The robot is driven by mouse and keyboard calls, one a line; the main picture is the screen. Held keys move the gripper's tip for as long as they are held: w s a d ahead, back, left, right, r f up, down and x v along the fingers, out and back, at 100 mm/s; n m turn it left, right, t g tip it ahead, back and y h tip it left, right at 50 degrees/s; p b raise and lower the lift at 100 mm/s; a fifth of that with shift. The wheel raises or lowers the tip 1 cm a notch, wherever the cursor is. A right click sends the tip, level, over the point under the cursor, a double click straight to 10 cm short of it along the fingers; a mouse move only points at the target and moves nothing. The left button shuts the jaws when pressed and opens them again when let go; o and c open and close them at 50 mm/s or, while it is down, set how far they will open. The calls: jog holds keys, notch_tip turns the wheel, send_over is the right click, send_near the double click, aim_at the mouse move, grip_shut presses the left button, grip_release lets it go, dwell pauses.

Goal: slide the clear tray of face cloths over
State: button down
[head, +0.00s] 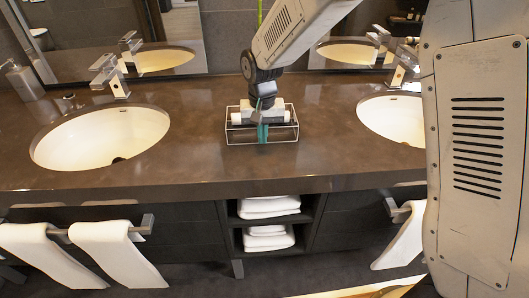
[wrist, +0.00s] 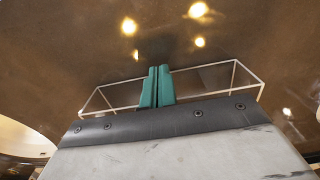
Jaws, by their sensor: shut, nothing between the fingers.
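The clear tray (head: 284,139) is a see-through box with pale edges on the brown counter, between the two sinks. Its pale outline also shows in the wrist view (wrist: 250,72), on both sides of my fingers. My gripper (head: 263,134) points down at the middle of the tray, its two teal fingers together and empty. In the wrist view the shut fingers (wrist: 158,70) overlap the tray's outline. I cannot tell whether they are inside it or touching a wall. Pale pieces show around the fingers in the head view, but I cannot tell face cloths from my gripper's body.
A left sink (head: 98,138) and a right sink (head: 396,118) are set into the counter (head: 190,150), with bare counter on both sides of the tray. Faucets (head: 108,75) and a soap dispenser (head: 22,80) stand behind. Folded towels (head: 268,206) lie on shelves below.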

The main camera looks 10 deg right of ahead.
jog(key=w, duration=0.6)
jog(key=shift+w+d, duration=0.1)
jog(key=shift+w, duration=0.15)
